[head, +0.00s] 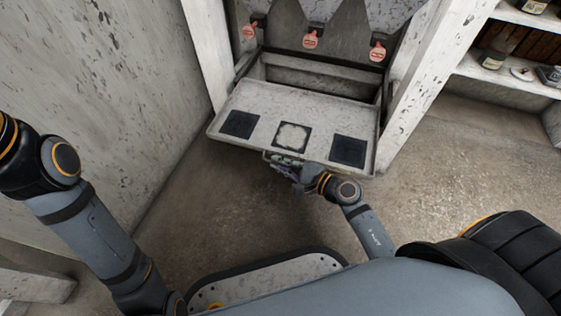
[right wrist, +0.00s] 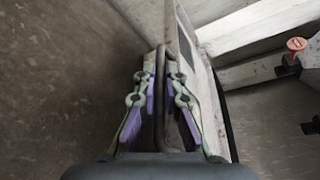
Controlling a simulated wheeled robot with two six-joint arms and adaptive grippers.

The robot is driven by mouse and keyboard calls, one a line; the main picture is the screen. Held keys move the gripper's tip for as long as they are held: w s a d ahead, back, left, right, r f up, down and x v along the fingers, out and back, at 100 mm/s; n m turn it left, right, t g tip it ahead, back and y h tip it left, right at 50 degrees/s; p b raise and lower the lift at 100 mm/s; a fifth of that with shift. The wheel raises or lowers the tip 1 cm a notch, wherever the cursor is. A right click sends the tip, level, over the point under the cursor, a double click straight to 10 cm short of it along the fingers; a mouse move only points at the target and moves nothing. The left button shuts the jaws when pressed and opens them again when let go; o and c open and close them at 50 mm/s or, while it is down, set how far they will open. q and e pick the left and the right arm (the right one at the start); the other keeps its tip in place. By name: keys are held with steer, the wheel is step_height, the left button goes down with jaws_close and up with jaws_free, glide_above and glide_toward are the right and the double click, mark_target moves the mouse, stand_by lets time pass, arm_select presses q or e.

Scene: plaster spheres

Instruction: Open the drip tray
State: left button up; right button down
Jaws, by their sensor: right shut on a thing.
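The drip tray (head: 265,110) is a pale, worn, flat tray with dark square patches, pulled out from the front of a cabinet in the head view. An open dark gap shows behind it. My right gripper (head: 286,162) is at the tray's front edge, near the middle. In the right wrist view, my right gripper (right wrist: 161,105) is shut on a thin dark bar handle (right wrist: 160,75) at the tray's front, between its purple pads. The tray (right wrist: 186,50) runs along the right of the handle there. My left arm shows at the left, but its gripper is out of view.
Several red round tags (head: 310,40) hang on dark taps above the tray. White posts (head: 430,80) flank it. A shelf with jars (head: 492,60) is at the upper right. A speckled wall (head: 90,90) is at left. The brown floor in front of the tray is open.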

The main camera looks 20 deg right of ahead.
steer(key=c, duration=1.7)
jaws_free()
steer(key=shift+d, duration=0.1)
steer(key=shift+s+d, duration=0.15)
steer(key=shift+s, duration=0.1)
steer(key=v, duration=0.7)
